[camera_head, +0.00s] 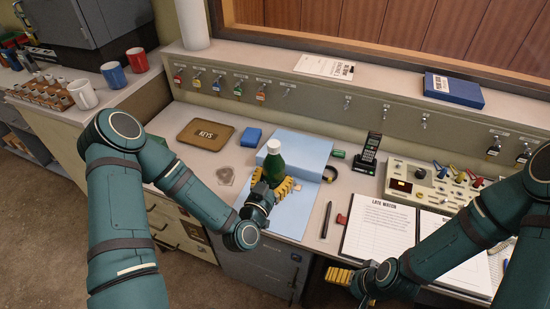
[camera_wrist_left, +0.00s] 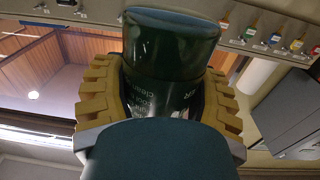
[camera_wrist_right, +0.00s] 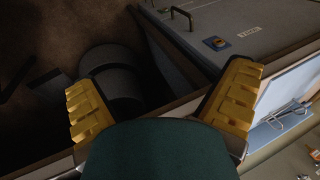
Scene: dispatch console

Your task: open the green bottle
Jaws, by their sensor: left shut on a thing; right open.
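The green bottle (camera_head: 273,167) with a white cap (camera_head: 273,146) stands upright over the blue folder on the desk in the head view. My left gripper (camera_head: 273,188) is shut on the bottle's body, with yellow fingers on both sides. In the left wrist view the dark bottle (camera_wrist_left: 168,50) fills the space between the fingers, and the cap is not visible there. My right gripper (camera_head: 353,278) is low at the desk's front edge, away from the bottle. In the right wrist view its yellow fingers (camera_wrist_right: 165,105) are spread wide and empty.
A KEYS tray (camera_head: 205,135) and blue box (camera_head: 251,137) are to the left. A pen (camera_head: 326,220), a logbook (camera_head: 378,232), a handset (camera_head: 368,152) and a control panel (camera_head: 425,185) are to the right.

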